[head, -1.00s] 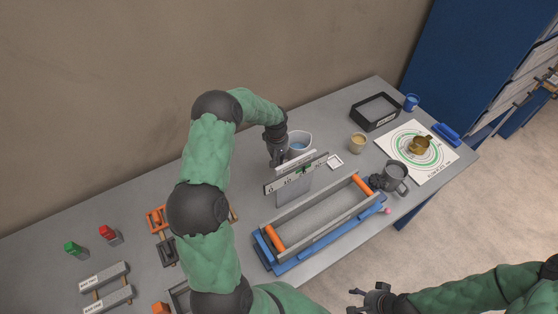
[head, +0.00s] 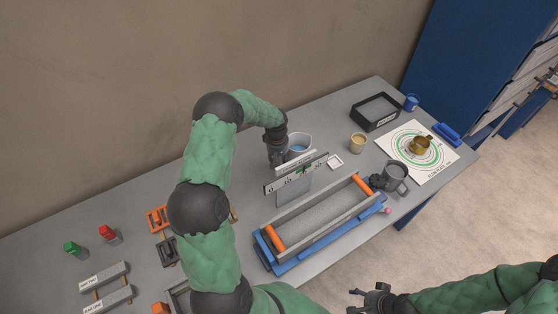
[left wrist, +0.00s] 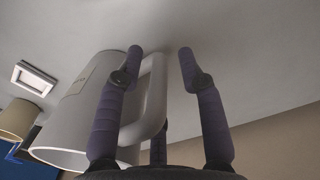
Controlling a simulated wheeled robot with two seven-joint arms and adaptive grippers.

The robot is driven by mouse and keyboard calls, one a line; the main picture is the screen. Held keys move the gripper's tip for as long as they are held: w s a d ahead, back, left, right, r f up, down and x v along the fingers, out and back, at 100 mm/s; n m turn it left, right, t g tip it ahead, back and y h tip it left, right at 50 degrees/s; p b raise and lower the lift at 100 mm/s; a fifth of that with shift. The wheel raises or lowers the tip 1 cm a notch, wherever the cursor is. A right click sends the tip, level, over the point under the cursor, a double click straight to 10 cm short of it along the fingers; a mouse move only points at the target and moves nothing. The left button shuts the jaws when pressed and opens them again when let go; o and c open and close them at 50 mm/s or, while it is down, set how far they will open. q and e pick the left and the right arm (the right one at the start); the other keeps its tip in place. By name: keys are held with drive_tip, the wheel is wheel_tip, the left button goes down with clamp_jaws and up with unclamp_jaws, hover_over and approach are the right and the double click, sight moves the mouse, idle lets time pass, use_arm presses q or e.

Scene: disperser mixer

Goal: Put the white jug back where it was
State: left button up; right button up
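The white jug (head: 304,140) stands upright at the back of the grey table, behind a grey plate on a stand, with bluish contents showing in its mouth. In the left wrist view the jug (left wrist: 78,112) is left of centre and its handle (left wrist: 156,95) lies between the fingers. My left gripper (left wrist: 161,53) has its fingers apart around the handle, with a visible gap on the right side. In the head view my left gripper (head: 279,160) is just left of the jug, partly hidden by the plate. My right gripper (head: 352,300) is empty, off the table's front edge, its fingers apart.
The grey plate stand (head: 290,186) is close in front of the jug. A small white square dish (head: 335,162) and a beige cup (head: 357,143) are to its right. A long trough (head: 318,220) with orange ends lies in front.

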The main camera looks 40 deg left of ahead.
use_arm(q)
drive_tip(key=r, duration=1.2)
drive_tip(key=shift+s+a, duration=0.15)
drive_tip(key=shift+s, duration=0.1)
